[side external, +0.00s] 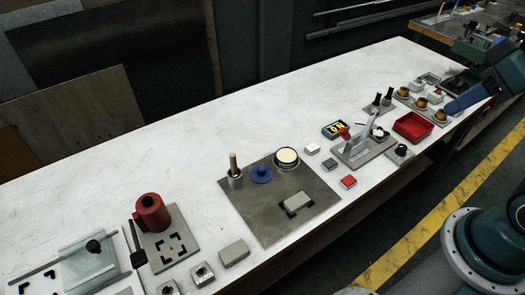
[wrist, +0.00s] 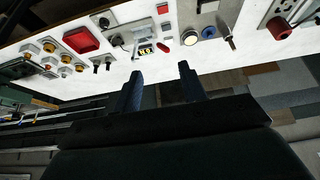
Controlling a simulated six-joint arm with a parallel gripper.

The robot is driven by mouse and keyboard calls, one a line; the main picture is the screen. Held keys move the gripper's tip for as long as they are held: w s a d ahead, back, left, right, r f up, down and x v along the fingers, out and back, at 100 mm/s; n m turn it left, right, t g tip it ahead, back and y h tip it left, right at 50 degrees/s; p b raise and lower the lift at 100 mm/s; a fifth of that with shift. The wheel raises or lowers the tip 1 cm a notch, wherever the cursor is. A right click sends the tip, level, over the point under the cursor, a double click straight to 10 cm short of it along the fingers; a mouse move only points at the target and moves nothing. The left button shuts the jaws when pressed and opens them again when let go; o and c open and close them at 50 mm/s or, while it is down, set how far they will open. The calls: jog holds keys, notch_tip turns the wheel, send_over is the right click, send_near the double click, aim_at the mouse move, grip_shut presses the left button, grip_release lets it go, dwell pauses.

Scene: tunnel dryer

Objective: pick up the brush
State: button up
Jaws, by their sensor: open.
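The brush (side external: 233,162) stands with its wooden handle up in a small metal cup (side external: 235,181), on a grey plate (side external: 268,222) near the middle of the table; its bristles are hidden. In the wrist view the brush (wrist: 229,40) shows small at the upper right, beyond my fingers. My gripper (wrist: 158,82) is open, with two dark blue fingers apart and nothing between them. In the side view what looks like my gripper (side external: 467,101) is at the upper right, far from the brush.
The grey plate also holds a blue knobbed lid (side external: 261,174), a round cream-topped pot (side external: 286,158) and a grey block (side external: 297,203). A red can (side external: 151,213) stands to the left. A clamp (side external: 367,138) and a red tray (side external: 413,127) stand to the right. The table's back strip is clear.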

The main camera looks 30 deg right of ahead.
jog(key=shift+w, duration=0.1)
jog(key=w, duration=0.1)
jog(key=m+g, duration=0.5)
jog(key=m, duration=1.1)
send_over(233, 155)
notch_tip(233, 155, down, 13)
jog(key=shift+s+r, duration=0.1)
jog(key=shift+f, duration=4.3)
